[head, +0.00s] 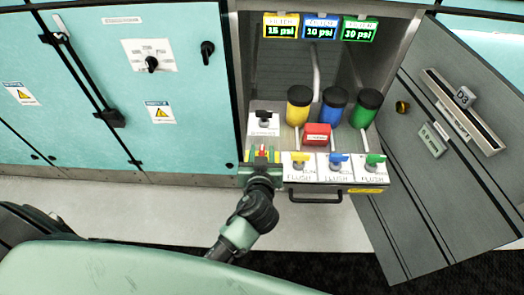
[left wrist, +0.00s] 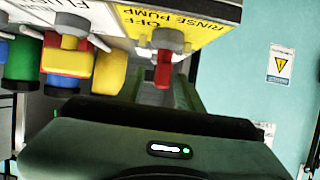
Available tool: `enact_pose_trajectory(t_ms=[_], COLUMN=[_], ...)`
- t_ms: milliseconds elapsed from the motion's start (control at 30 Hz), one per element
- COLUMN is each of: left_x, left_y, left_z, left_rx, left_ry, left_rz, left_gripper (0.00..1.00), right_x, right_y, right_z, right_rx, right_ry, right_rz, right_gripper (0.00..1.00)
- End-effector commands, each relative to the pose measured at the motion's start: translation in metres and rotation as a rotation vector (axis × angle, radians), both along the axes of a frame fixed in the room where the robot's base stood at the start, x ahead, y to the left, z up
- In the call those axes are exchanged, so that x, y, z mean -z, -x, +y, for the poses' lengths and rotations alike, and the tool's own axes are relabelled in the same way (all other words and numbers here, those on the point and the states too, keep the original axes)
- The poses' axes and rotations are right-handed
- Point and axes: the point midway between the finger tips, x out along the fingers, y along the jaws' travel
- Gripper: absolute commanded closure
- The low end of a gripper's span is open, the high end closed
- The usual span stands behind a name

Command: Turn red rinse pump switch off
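The red rinse pump switch (head: 262,155) sits at the lower left of the open cabinet, in front of a black-handled switch. In the left wrist view the red handle (left wrist: 164,68) hangs from a grey hub on a yellow plate (left wrist: 205,22) lettered RINSE PUMP and OFF, seen upside down. The handle points away from the OFF lettering, toward my gripper. My left gripper (head: 261,167) is at the switch; in the wrist view its green fingers (left wrist: 163,95) stand apart on either side of the red handle. Contact cannot be told. My right gripper is not in view.
Yellow (head: 301,158), blue (head: 339,159) and green (head: 375,160) FLUSH valves stand close to the right. A red box (head: 317,134) and black-capped filters (head: 334,107) are behind. A drawer handle (head: 316,196) juts out below. A grey door (head: 440,150) hangs open at right.

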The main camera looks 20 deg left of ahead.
Motion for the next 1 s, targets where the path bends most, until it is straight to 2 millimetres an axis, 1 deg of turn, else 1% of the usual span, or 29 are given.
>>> enact_pose_trajectory(t_ms=[200,233,267,300,333,367,567,733,867,1000], left_x=[0.001,0.001,0.000,0.000,0.000,0.000,0.000,-0.001,-0.003,-0.005], left_y=[-0.001,-0.001,-0.001,-0.001,-0.001,-0.001,0.000,0.000,0.000,0.000], left_z=[0.000,0.000,0.000,0.000,0.000,0.000,0.000,0.001,0.001,0.002], left_rx=[0.000,0.000,0.000,0.000,0.000,0.000,0.002,0.031,0.085,0.178], left_ry=[0.000,0.000,0.000,0.000,0.000,0.000,0.000,-0.001,-0.003,-0.004], left_rz=[0.000,0.000,0.000,0.000,0.000,0.000,0.000,0.000,0.000,0.000], left_gripper=[0.64,0.66,0.75,0.86,0.94,1.00,1.00,1.00,1.00,1.00], right_x=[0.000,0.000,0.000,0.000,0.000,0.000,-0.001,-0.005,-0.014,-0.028], right_y=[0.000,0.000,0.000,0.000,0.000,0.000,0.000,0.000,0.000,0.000], right_z=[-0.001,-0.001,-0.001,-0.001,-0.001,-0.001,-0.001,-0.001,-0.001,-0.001], right_rx=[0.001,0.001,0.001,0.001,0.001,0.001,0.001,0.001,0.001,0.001], right_ry=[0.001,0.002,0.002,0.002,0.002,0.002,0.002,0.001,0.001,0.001], right_rz=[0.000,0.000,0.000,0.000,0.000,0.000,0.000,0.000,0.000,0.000], right_gripper=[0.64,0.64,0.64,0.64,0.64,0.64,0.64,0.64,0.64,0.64])
